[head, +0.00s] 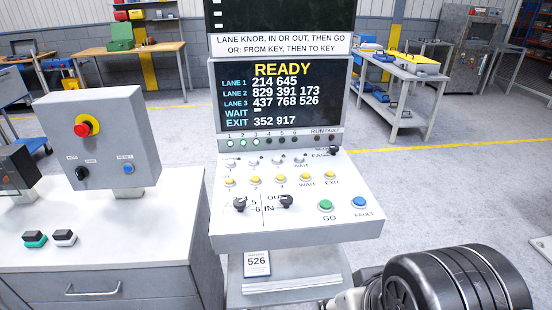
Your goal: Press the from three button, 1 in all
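The sloped light-grey control panel (228,228) stands in the middle under a screen (245,115) that reads READY. It has an upper row of small pale buttons and a lower row of yellow ones. The third pale button (278,160) and the third yellow button (280,179) sit near the panel's middle. The row lettering is too small to tell which row is "from". A green GO button (326,205) and a blue FAULT button (359,202) are at the lower right. My gripper is not in view; part of my arm shows at the bottom right.
Two black knobs (286,201) stick up from the panel's lower part. A card reading 526 (257,263) hangs below. At left, a grey box with a red emergency button (82,130) stands on a white cabinet (110,225). Floor is open at right.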

